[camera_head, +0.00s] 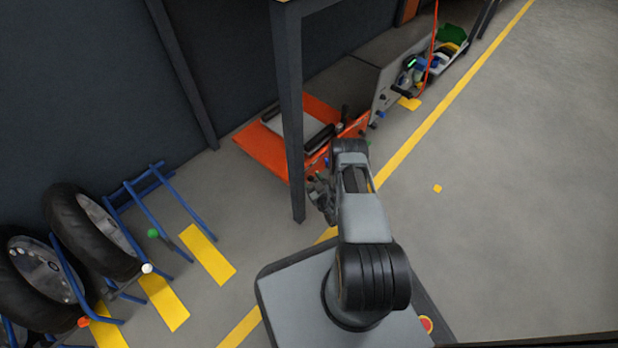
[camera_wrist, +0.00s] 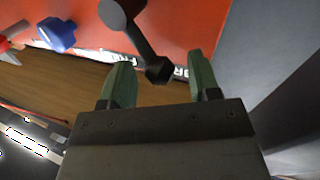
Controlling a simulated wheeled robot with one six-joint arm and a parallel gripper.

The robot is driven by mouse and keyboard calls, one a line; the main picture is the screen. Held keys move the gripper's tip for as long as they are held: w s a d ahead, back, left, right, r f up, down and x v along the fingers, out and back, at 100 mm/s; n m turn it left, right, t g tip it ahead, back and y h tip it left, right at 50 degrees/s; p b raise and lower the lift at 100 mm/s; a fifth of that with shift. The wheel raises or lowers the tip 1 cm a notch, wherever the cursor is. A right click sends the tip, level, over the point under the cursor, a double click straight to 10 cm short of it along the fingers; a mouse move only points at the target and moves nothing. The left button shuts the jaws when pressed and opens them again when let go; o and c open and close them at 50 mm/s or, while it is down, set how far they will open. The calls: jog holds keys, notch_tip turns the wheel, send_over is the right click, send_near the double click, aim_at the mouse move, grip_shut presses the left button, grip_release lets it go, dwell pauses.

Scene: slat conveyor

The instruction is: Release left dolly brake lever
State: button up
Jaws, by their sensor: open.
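A black lever (camera_wrist: 140,40) with a round end and a blocky end stands out in front of an orange panel (camera_wrist: 190,25) in the wrist view. A dark strip on the panel carries white letters, partly hidden; "BR" can be read. My gripper (camera_wrist: 160,62) is open, with one green-grey finger on each side of the lever's lower blocky end. I cannot tell whether the fingers touch it. In the head view my gripper (camera_head: 322,196) is by the near edge of the orange unit (camera_head: 272,150), largely hidden by my arm; the lever cannot be made out there.
A blue knob (camera_wrist: 57,35) sits left of the lever. A dark post (camera_head: 291,120) stands close left of my arm. Tyres (camera_head: 85,230) in a blue rack (camera_head: 150,215), with green, white and orange knobs, are at left.

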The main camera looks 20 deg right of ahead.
jog(key=shift+w, duration=0.15)
grip_shut()
dwell(0.5)
